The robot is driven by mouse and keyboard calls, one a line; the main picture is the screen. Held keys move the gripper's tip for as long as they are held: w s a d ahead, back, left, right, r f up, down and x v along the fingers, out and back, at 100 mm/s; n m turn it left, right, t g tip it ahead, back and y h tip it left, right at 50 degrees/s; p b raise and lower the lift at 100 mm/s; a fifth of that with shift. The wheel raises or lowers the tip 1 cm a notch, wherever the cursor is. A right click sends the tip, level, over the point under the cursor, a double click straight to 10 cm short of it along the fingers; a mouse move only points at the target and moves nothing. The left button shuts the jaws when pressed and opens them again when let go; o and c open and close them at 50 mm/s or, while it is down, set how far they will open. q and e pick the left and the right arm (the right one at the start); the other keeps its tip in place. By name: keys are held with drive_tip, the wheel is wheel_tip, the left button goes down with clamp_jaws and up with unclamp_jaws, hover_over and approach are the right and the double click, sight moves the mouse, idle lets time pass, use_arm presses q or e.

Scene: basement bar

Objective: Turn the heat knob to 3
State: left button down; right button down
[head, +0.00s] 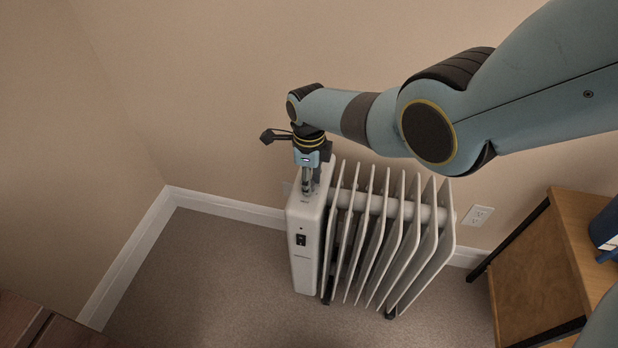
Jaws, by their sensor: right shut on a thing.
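A white oil-filled radiator (304,262) stands on the carpet near the back wall, its fins to the right of its control panel. A black switch (300,240) shows on the panel's front. My right gripper (309,188) points down at the top of the control panel and is shut. The heat knob is hidden by the gripper there, so its setting cannot be read; the gripper appears shut on it. My left gripper is not in view.
A wooden table (541,262) with black legs stands at the right, with a blue object (606,226) on it. A wall outlet (477,215) is behind the radiator. A brown wooden edge (40,325) is at the lower left. The carpet in front is clear.

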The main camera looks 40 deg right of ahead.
idle(0.3)
drive_tip(key=c, duration=1)
unclamp_jaws()
drive_tip(key=shift+r, duration=0.1)
wheel_tip(320, 180, up, 12)
